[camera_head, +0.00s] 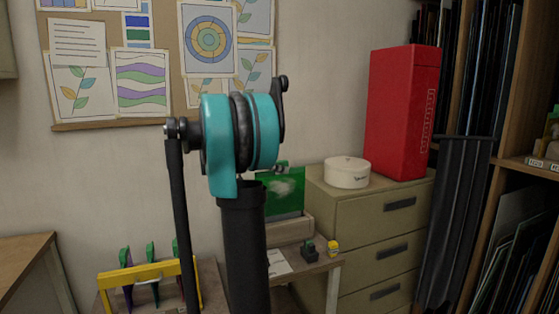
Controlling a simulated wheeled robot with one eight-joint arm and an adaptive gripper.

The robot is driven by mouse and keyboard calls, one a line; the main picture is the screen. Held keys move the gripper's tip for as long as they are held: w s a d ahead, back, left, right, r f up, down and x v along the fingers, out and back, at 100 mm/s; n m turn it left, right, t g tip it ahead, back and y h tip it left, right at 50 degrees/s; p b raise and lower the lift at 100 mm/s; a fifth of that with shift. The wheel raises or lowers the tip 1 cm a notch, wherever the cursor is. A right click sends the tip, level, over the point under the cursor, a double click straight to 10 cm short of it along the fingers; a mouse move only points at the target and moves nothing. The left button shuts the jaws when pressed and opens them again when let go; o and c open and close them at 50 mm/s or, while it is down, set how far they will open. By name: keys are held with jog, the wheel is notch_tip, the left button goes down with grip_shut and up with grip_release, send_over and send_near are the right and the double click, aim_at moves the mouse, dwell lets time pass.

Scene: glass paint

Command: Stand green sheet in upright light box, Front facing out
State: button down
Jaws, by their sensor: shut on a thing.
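A green sheet (286,192) with a pale cloudy patch shows just right of my arm, roughly upright. Its left part is hidden behind my arm. Below it is a low beige box-like piece (291,229) on the small table, which may be the light box. I cannot tell whether the sheet stands in it or is held just above or in front of it. The sheet's Front marking cannot be made out. My gripper is hidden behind my teal and black arm links, which fill the middle of the view.
A small table (322,264) holds a dark small item (308,250) and a yellow bottle (333,247). A yellow rack (135,274) with tools stands lower left. A drawer cabinet (368,215) at right bears a white round tin (347,172) and a red box (400,112).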

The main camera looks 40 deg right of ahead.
aim_at(279, 195)
notch_tip(279, 195, down, 8)
dwell(0.5)
jog(key=shift+r, duration=0.1)
jog(key=shift+w+f, duration=0.25)
jog(key=shift+w, duration=0.15)
dwell(0.8)
jog(key=c, duration=1.3)
grip_release()
jog(key=shift+d, duration=0.1)
jog(key=o, duration=0.5)
jog(key=shift+o, duration=0.2)
jog(key=shift+r, duration=3.45)
